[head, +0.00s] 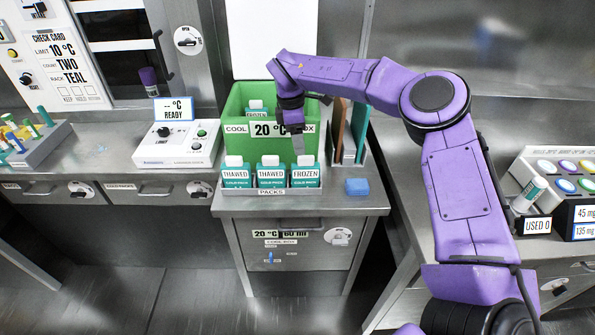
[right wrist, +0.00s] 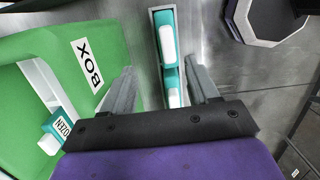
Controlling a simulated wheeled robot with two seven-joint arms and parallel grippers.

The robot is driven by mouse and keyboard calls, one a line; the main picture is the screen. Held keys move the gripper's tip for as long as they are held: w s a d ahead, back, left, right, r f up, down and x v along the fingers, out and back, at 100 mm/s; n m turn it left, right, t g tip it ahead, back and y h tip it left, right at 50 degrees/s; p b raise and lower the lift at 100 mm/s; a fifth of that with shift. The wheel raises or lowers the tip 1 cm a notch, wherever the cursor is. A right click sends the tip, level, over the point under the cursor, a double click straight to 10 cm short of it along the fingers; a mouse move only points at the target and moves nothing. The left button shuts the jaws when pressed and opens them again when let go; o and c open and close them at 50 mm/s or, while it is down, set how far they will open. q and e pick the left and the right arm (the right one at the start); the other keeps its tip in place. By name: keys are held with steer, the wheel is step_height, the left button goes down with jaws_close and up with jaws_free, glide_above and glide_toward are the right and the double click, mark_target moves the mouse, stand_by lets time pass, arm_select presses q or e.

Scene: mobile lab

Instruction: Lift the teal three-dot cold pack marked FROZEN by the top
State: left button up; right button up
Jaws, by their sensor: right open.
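Three teal cold packs with white caps stand upright in a row in the PACKS rack (head: 271,190). The right-hand one is marked FROZEN (head: 305,175); the other two (head: 237,175) (head: 271,175) are marked THAWED. Dots on them are too small to make out. My right gripper (head: 299,146) points down just above and behind the FROZEN pack. In the right wrist view the gripper (right wrist: 161,80) is open and empty, its fingers on either side of the row; the FROZEN pack (right wrist: 167,42) appears at the upper end. My left gripper is not in view.
The green cool box (head: 294,98) stands close behind the rack and holds another pack marked FROZEN (head: 256,106). Upright panels (head: 358,130) stand right of the box. A blue block (head: 357,186) lies right of the rack. A READY device (head: 178,143) stands left.

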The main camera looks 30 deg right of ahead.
mark_target(306, 156)
steer(key=s, duration=0.2)
steer(key=d+p, duration=0.1)
steer(key=shift+s+f, duration=0.35)
steer(key=shift+s, duration=0.05)
steer(key=shift+s+d+f+p, duration=0.1)
steer(key=shift+s+f+p, duration=0.2)
steer(key=shift+f+p, duration=0.35)
steer(key=f, duration=0.2)
steer(key=w+f, duration=0.1)
steer(key=shift+w+f, duration=0.2)
steer(key=shift+f, duration=0.2)
steer(key=shift+w+f, duration=0.2)
steer(key=shift+f, duration=0.1)
steer(key=shift+s+r, duration=0.25)
steer(key=shift+s, duration=0.05)
steer(key=shift+c, duration=0.3)
steer(key=shift+s+r, duration=0.1)
steer(key=c, duration=1)
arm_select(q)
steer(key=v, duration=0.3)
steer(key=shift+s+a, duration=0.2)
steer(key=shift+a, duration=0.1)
arm_select(e)
jaws_close()
